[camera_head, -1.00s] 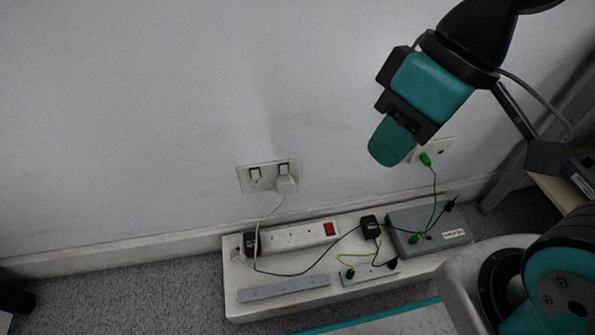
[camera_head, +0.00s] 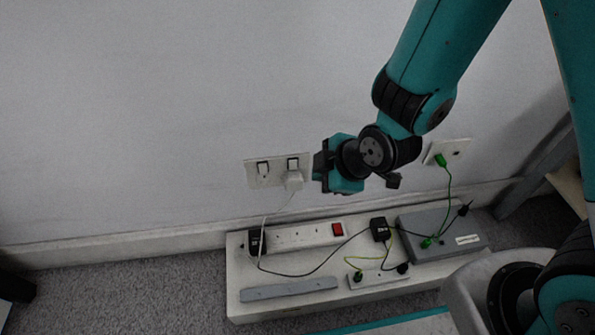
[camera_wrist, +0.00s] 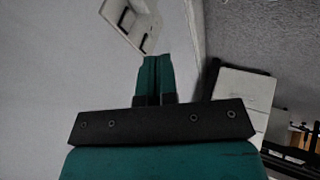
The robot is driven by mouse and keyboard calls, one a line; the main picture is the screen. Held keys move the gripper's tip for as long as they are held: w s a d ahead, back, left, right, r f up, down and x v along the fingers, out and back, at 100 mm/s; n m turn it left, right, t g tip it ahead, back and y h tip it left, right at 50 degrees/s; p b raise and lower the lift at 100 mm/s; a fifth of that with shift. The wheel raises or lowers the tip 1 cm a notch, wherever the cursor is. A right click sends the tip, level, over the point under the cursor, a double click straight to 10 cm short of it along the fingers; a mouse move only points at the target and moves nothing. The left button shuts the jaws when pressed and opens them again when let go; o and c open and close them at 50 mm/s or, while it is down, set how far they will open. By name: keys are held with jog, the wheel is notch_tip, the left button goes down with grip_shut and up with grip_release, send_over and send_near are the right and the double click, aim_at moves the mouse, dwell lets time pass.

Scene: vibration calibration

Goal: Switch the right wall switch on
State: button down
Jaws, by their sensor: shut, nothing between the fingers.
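A white double wall socket plate (camera_head: 278,172) is on the wall, left of my gripper in the head view. Its right wall switch (camera_head: 293,164) sits above a white plug (camera_head: 294,182); the left switch (camera_head: 263,168) is beside it. I cannot tell the switch positions. My gripper (camera_wrist: 156,58) is shut and empty, its teal fingers together. In the head view it is just right of the plate, with its fingertips hidden. In the wrist view, part of the plate (camera_wrist: 138,38) shows at the top, just beyond the fingertips; a gap shows no clear contact.
A second wall plate (camera_head: 459,150) with a green plug is right of my arm. Below, a white ledge (camera_head: 240,300) holds a power strip (camera_head: 300,238) with a red switch, a grey box (camera_head: 425,248), adapters and loose cables. The wall left of the plate is clear.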

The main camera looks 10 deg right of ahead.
jog(key=b, duration=0.5)
send_near(290, 174)
notch_tip(290, 174, down, 4)
jog(key=s+a, duration=0.2)
jog(key=w, duration=0.1)
jog(key=w+f+b, duration=0.1)
jog(key=w, duration=0.1)
jog(key=shift+w, duration=0.8)
jog(key=shift+a, duration=0.15)
